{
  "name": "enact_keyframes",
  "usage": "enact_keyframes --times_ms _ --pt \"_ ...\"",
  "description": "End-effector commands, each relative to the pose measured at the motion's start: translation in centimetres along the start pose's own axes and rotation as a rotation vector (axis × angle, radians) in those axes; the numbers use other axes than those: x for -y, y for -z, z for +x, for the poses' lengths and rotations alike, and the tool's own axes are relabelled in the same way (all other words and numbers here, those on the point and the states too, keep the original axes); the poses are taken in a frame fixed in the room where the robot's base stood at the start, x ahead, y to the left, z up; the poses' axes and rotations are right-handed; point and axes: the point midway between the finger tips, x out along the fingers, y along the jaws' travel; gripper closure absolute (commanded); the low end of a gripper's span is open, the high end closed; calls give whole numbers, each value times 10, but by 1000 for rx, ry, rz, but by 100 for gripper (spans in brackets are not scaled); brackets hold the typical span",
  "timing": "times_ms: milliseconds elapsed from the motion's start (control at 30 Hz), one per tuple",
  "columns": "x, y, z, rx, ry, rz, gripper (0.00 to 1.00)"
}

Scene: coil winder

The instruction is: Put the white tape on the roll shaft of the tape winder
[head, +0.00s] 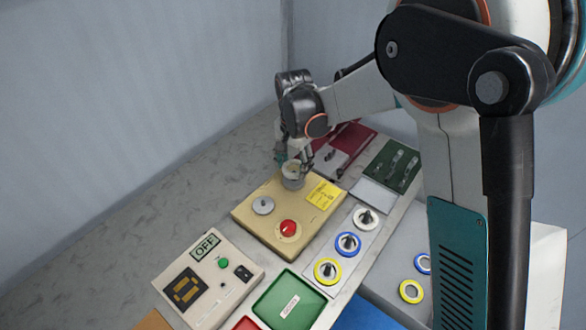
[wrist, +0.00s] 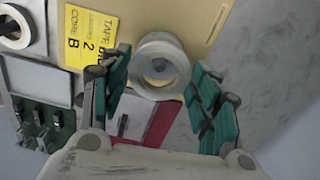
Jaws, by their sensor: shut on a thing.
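The white tape (wrist: 141,76) is a ring held between the teal fingers of my gripper (wrist: 160,72). In the head view the tape (head: 292,181) is at the far corner of the beige tape winder (head: 250,222), below my gripper (head: 293,163). A grey round shaft top (wrist: 158,65) shows inside the tape's hole in the wrist view, so the tape is lined up over or around this roll shaft. I cannot tell how low it sits. The winder also has a grey disc (head: 263,205), a red knob (head: 288,228) and a yellow label (head: 324,194).
A rack beside the winder holds a white roll (head: 365,218), a blue roll (head: 347,243) and a yellow roll (head: 327,271). A control box (head: 208,275), a green tray (head: 289,303), a dark red board (head: 352,135) and a green tool board (head: 391,164) stand nearby.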

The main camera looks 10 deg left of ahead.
Motion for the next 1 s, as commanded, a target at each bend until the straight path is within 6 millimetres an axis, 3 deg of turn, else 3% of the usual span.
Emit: enact_keyframes --times_ms 1000 --pt "0 0 23 0 0 0 62"
